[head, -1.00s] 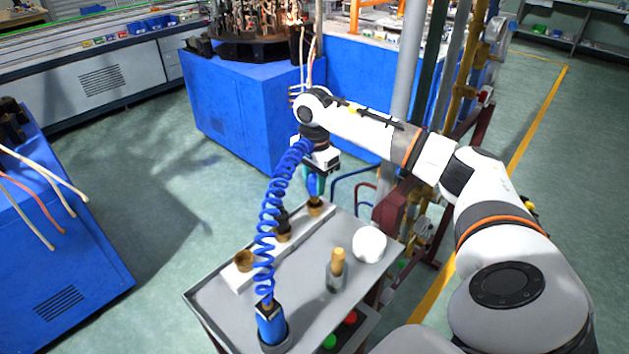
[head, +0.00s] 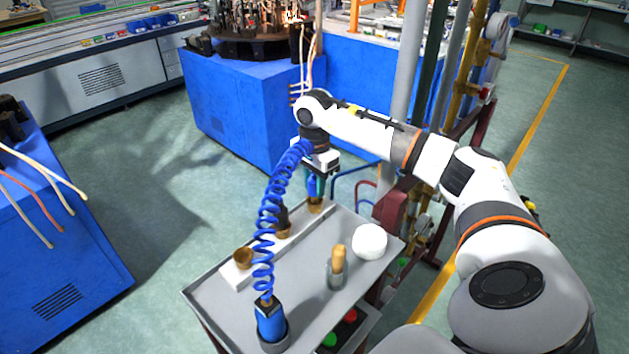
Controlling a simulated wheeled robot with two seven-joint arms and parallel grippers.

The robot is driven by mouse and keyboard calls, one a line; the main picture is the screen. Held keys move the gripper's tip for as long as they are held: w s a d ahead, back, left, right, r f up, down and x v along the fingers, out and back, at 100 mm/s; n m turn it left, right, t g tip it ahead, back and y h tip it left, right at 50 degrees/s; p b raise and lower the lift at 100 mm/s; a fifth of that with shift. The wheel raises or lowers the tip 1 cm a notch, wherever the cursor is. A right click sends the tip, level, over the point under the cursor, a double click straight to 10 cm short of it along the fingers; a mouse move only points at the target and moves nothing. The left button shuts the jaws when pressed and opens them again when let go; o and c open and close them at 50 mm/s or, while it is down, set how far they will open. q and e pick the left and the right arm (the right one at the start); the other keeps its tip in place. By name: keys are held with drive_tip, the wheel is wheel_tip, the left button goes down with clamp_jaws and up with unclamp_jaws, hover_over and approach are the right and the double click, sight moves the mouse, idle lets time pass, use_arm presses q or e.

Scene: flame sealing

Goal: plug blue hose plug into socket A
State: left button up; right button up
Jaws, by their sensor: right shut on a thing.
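My right gripper (head: 314,187) is shut on the blue hose plug (head: 312,190), which points down at the far brass socket (head: 317,207) on a white strip. The plug's lower end is at or just above that socket's mouth; I cannot tell whether it is inside. A coiled blue hose (head: 267,225) runs from my right wrist down to a blue cylinder (head: 270,320) at the table's near edge. The middle socket (head: 284,229) has a dark plug in it. The near brass socket (head: 243,257) looks empty. No socket letters are readable. My left gripper is out of view.
The sockets' strip lies on a grey cart top (head: 305,283). A wooden-handled tool stands in a grey holder (head: 336,278), beside a white round object (head: 369,241). A blue machine base (head: 245,110) and upright pipes stand behind the cart.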

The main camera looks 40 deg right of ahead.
drive_tip(key=shift+f+b, duration=0.45)
drive_tip(key=shift+f, duration=0.25)
drive_tip(key=o, duration=1.1)
drive_tip(key=shift+r, duration=0.1)
drive_tip(key=shift+r+p, duration=3.15)
drive_tip(key=shift+r, duration=1.3)
